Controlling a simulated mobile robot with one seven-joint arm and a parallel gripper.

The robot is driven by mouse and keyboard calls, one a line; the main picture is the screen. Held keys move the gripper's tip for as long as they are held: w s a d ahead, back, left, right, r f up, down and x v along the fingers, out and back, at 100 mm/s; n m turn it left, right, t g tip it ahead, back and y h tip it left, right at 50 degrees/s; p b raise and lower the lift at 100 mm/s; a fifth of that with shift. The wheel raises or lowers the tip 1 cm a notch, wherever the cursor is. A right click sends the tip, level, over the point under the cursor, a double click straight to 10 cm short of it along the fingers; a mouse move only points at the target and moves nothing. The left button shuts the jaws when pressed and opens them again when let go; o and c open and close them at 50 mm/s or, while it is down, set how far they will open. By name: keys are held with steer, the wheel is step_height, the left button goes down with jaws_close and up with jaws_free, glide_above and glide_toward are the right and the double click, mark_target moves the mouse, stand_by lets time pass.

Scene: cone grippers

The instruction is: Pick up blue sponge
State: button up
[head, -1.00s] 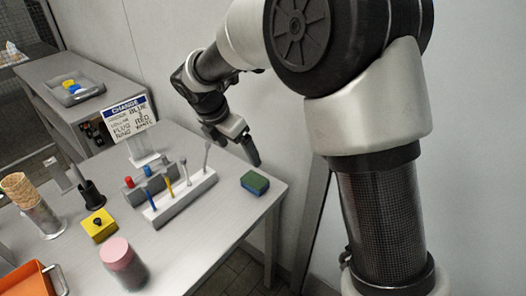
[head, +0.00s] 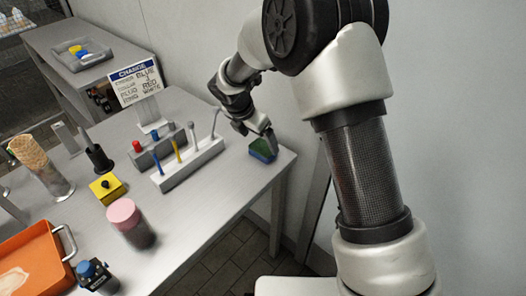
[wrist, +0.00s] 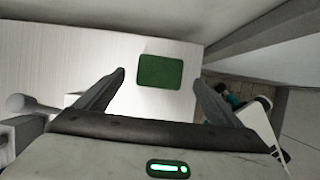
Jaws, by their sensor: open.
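The blue sponge (head: 262,151) has a green top face and a blue lower part. It lies on the table near the right corner in the head view. In the wrist view only its green face (wrist: 160,72) shows, lying beyond and between my fingertips. My gripper (head: 258,134) is above and close beside the sponge in the head view and partly covers it. In the wrist view my gripper (wrist: 158,78) has its two fingers wide apart with nothing between them that it touches. Whether a fingertip touches the sponge cannot be told.
A white holder (head: 188,165) with upright coloured tools stands left of the sponge, with a sign (head: 135,82) behind it. A pink-lidded jar (head: 124,213), a yellow box (head: 106,188) and an orange tray (head: 35,262) are further left. The table edge is close on the sponge's right.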

mark_target(263, 147)
steer(key=x, duration=0.4)
steer(key=shift+w+b, duration=0.1)
steer(key=shift+b, duration=0.2)
steer(key=shift+c, duration=0.4)
steer(key=c, duration=1)
steer(key=shift+r, duration=0.1)
step_height(263, 147, up, 10)
steer(key=shift+f+p, duration=0.1)
steer(key=shift+p, duration=0.85)
